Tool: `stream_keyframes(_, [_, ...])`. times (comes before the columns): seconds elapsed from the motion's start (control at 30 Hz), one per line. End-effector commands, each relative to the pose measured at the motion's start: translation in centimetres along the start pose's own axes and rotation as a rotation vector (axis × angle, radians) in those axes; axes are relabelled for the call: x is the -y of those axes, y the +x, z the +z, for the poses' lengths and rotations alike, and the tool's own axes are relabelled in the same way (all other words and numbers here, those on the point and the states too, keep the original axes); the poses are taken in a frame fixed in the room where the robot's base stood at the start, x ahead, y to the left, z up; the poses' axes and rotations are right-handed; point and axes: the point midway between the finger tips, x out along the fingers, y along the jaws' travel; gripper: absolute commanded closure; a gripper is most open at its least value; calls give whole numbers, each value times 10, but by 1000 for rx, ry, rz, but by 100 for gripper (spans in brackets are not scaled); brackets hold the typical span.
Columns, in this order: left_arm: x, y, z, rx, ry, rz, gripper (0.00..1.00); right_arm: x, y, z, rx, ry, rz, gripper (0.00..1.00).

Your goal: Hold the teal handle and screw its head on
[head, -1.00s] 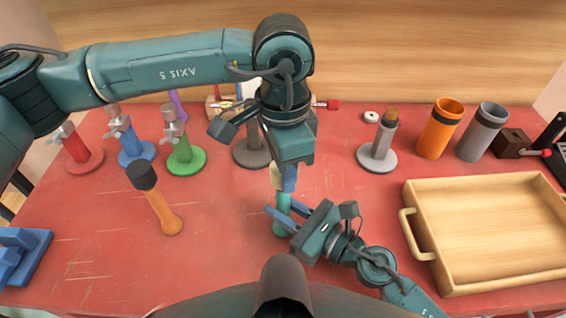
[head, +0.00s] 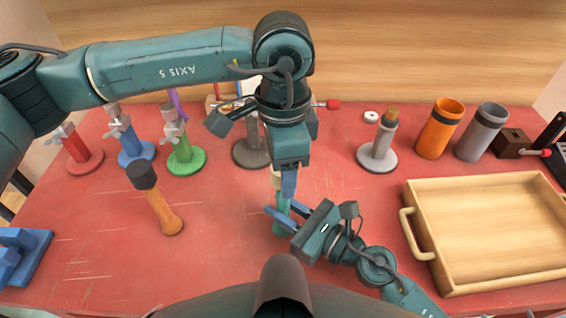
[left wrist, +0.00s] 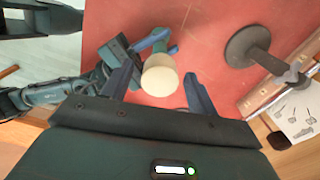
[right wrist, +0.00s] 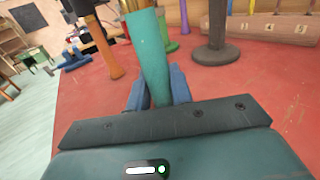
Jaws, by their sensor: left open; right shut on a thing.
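The teal handle (head: 281,228) stands upright on the red table, near the front middle. My right gripper (head: 287,212) is shut on it from the right; the right wrist view shows the handle (right wrist: 150,50) between the fingers. A cream head (left wrist: 160,76) sits at the top of the handle in the left wrist view. A sliver of the head (head: 275,181) shows in the head view. My left gripper (left wrist: 160,88) points down over it, open, with one finger on each side and gaps visible. Where head and handle meet is mostly hidden, so I cannot tell how tight it is.
An orange mallet-like handle with a dark top (head: 157,200) stands to the left. A wooden tray (head: 420,245) lies at the right. Stands with clamps, orange and grey cups (head: 440,128) and a grey stand (head: 378,150) line the back. Red table around the handle is clear.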

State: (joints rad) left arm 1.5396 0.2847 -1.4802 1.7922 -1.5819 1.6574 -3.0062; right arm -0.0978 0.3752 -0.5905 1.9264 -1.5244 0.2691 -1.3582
Motion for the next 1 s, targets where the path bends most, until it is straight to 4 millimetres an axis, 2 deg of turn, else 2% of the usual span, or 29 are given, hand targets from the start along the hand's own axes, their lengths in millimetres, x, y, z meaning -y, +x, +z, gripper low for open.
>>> stream_keyframes(0.33, [0, -40, 0, -1, 0, -2, 41, 0, 0, 0, -1, 0, 0, 100])
stream_keyframes(0.57, [0, -43, 0, 0, 0, -1, 41, 0, 0, 0, -1, 0, 0, 100])
stream_keyframes(0.73, [0, -43, 0, 0, -25, -1, 45, 0, 0, 0, -1, 0, 0, 100])
stream_keyframes(0.87, [0, -44, 0, 0, -155, 0, 45, 0, 0, 0, -1, 0, 0, 100])
stream_keyframes(1.0, [0, -46, 0, 0, -423, -1, 45, 0, 0, 0, -1, 0, 0, 100])
